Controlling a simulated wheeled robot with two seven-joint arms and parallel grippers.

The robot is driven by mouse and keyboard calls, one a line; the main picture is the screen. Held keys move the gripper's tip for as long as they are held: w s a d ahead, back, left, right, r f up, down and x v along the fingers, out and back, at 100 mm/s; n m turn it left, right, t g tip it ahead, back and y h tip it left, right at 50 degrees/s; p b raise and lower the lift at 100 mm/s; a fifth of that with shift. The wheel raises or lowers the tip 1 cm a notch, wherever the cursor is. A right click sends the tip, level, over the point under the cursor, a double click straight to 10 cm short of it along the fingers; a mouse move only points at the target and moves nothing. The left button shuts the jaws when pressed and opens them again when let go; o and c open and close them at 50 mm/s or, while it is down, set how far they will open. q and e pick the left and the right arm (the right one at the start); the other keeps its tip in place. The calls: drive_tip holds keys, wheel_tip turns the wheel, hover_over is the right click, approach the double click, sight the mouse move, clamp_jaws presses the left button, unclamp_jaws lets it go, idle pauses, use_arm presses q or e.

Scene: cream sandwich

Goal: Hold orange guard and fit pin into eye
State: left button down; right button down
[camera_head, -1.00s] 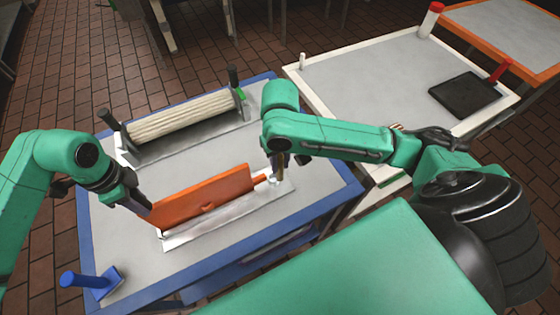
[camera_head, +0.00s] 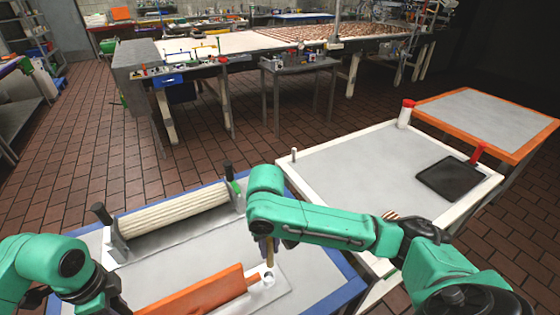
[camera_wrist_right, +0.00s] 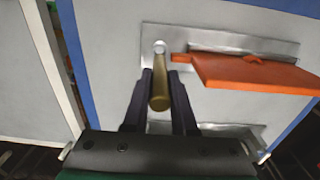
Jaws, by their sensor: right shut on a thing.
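The orange guard (camera_head: 205,293) stands on a metal plate on the blue-edged table; it also shows in the right wrist view (camera_wrist_right: 250,73). My right gripper (camera_head: 268,243) is shut on a brass-coloured pin (camera_head: 270,256) above the plate. In the right wrist view the pin (camera_wrist_right: 159,92) lies between the two dark fingers (camera_wrist_right: 160,98). The eye (camera_head: 268,279) is a pale ring at the guard's right end, and it also shows in the right wrist view (camera_wrist_right: 159,46). I cannot tell whether the pin's tip touches it. My left gripper (camera_head: 112,299) is at the lower left; its fingertips are cut off.
A cream roller (camera_head: 175,212) with black handles lies behind the guard on the blue-edged table (camera_head: 345,285). A white-edged table (camera_head: 365,160) with a black tray (camera_head: 447,180) stands to the right. An orange-edged table (camera_head: 490,115) is beyond it.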

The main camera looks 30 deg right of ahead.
sight(268, 262)
drive_tip(key=f, duration=0.3)
drive_tip(key=w+f, duration=0.1)
drive_tip(key=f, duration=0.4)
drive_tip(key=shift+w+f, duration=0.3)
drive_tip(key=shift+f, duration=0.05)
use_arm(q)
drive_tip(key=shift+w, duration=0.1)
use_arm(e)
drive_tip(key=shift+f, duration=0.5)
drive_tip(key=shift+f, duration=0.1)
drive_tip(key=c, duration=0.7)
unclamp_jaws()
